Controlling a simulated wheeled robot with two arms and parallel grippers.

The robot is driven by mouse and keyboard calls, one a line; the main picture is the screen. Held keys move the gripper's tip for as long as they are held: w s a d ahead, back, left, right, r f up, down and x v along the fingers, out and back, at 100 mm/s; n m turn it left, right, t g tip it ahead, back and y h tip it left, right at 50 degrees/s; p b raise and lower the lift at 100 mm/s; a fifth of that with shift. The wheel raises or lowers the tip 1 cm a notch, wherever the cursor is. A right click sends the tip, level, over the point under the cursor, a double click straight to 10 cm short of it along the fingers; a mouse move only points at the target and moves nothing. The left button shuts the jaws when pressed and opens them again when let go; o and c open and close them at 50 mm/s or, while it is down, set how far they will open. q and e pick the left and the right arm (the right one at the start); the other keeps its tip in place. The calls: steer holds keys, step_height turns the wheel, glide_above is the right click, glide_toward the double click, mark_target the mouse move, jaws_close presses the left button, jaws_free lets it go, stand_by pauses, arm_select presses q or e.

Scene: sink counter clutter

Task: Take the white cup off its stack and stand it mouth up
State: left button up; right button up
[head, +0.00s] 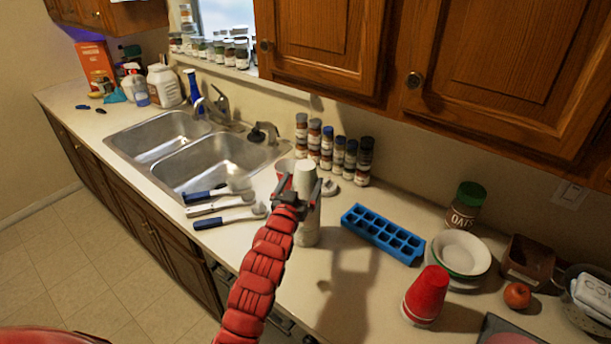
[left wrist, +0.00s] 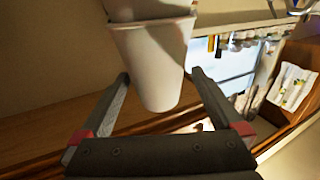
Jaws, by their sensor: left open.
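The white cup (head: 305,174) stands mouth down on top of a pale stack (head: 307,232) on the counter, right of the sink. In the left wrist view the white cup (left wrist: 153,50) fills the space ahead of the gripper, with the rim of another pale cup (left wrist: 150,9) beyond its wide end. My left gripper (head: 304,194) is open, with its fingers on either side of the cup. A gap shows beside at least one finger; contact is not clear. The gripper hides part of the stack. My right gripper is not in view.
A blue ice tray (head: 383,233) lies right of the stack. Several spice jars (head: 333,155) stand behind it. Brushes (head: 222,202) lie to its left by the sink (head: 215,160). Red cups (head: 426,295) and white bowls (head: 461,252) stand farther right. Counter in front of the tray is clear.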

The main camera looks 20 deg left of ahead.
arm_select(q)
steer(key=shift+w+f+p, duration=0.15)
steer(key=shift+w+p, duration=0.25)
steer(key=shift+w, duration=2.5)
steer(key=c, duration=1.1)
